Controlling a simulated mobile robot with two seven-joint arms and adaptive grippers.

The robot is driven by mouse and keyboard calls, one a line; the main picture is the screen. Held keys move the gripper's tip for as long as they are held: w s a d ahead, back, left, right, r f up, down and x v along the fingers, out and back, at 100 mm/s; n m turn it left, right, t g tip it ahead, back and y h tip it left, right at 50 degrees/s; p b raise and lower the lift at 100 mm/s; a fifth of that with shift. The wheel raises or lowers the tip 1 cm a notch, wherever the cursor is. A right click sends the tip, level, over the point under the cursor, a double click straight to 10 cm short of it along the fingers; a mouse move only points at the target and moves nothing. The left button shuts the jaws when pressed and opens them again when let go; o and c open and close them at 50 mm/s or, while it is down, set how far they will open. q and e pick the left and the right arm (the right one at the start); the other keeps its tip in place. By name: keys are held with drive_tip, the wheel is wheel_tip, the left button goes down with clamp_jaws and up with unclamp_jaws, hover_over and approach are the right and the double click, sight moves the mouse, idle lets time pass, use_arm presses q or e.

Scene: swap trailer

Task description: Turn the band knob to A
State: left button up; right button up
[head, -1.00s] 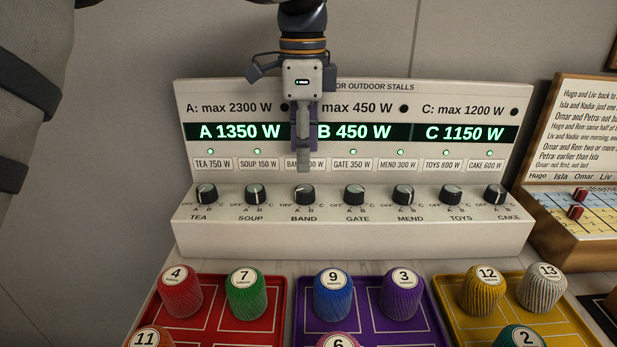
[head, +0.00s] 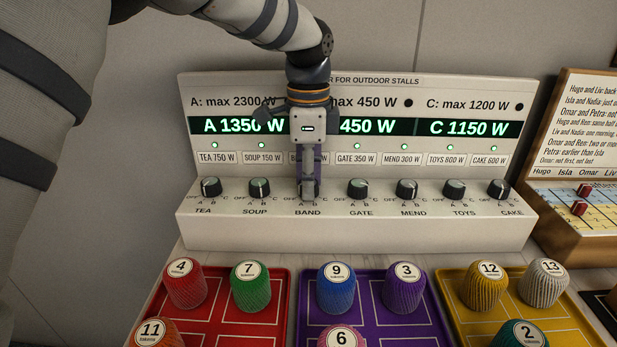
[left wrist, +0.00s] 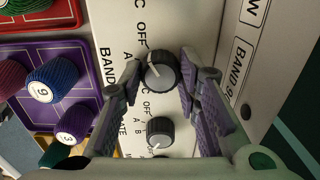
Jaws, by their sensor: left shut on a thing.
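The band knob (left wrist: 161,72) is a dark round knob with a pale cap and a white pointer line. It is on the sloped front of the white power panel (head: 355,235), third from the left. My left gripper (head: 308,192) comes down over it from above. In the left wrist view the two ridged purple-grey fingers are on either side of the knob, shut on it. The head view mostly hides the knob behind the fingers. I cannot tell exactly which mark its pointer meets. My right gripper is out of view.
The soup knob (head: 259,188) and gate knob (head: 358,188) flank it closely. The display reads A 1350 W, B 450 W, C 1150 W. Red, purple and yellow trays (head: 380,328) with numbered spools stand in front. A wooden board (head: 575,240) stands at the right.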

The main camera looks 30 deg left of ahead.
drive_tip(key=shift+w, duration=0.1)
use_arm(q)
drive_tip(key=shift+r+n+p, duration=0.15)
drive_tip(key=shift+n+p, duration=0.15)
drive_tip(key=shift+n, duration=1.4)
drive_tip(key=shift+n+p, duration=0.45)
drive_tip(key=shift+n, duration=1.65)
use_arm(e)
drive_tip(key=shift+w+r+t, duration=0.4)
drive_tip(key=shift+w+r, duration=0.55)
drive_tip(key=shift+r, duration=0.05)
use_arm(q)
drive_tip(key=o, duration=1.2)
